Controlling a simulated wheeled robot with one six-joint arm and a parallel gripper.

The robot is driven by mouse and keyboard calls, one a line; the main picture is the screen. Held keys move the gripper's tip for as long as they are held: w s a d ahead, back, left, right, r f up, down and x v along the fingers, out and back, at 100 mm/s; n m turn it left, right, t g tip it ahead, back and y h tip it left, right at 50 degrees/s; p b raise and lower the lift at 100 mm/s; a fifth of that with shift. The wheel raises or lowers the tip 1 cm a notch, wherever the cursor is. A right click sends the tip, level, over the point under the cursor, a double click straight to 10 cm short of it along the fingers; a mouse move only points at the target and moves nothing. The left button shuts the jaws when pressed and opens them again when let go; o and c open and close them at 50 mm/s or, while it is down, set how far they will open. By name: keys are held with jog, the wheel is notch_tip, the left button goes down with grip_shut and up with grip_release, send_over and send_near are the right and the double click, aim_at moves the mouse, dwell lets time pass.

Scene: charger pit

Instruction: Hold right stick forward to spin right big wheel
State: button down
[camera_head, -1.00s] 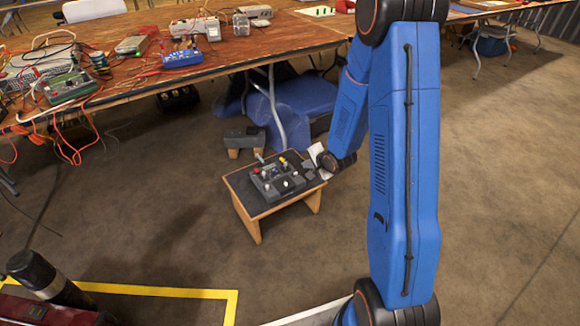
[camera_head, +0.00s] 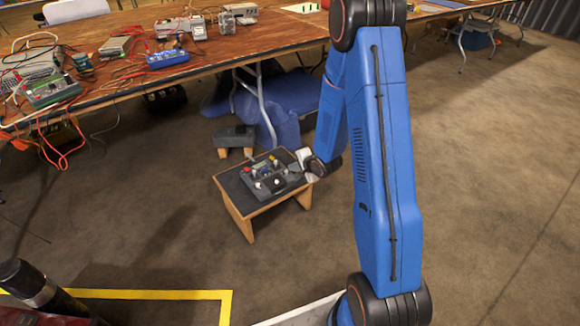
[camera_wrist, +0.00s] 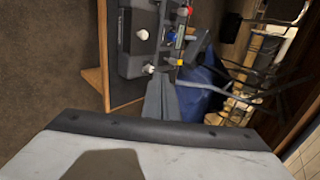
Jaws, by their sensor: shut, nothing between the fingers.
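A dark control box (camera_head: 268,178) with small sticks and colored knobs sits on a low wooden stool with a black top (camera_head: 238,196). It also shows in the wrist view (camera_wrist: 135,62). Two white-tipped sticks stand on it; the wrist view shows one white tip farther off (camera_wrist: 142,35) and one nearer (camera_wrist: 149,69). My gripper (camera_head: 296,162) is low at the box's right side, and its shut grey fingers (camera_wrist: 159,92) point toward the box, close to the nearer white tip. I cannot tell whether they touch. I cannot make out a big wheel.
A long wooden table (camera_head: 120,75) with instruments and loose cables stands behind the stool. A blue cloth (camera_head: 290,105) and a metal table leg are close behind the box. Open floor lies right and in front.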

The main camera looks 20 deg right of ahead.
aim_at(276, 164)
jog(key=x, duration=0.8)
jog(key=w, duration=0.3)
jog(key=shift+a+f, duration=0.15)
jog(key=shift+a, duration=0.25)
jog(key=shift+w+a, duration=0.15)
jog(key=shift+w, duration=0.5)
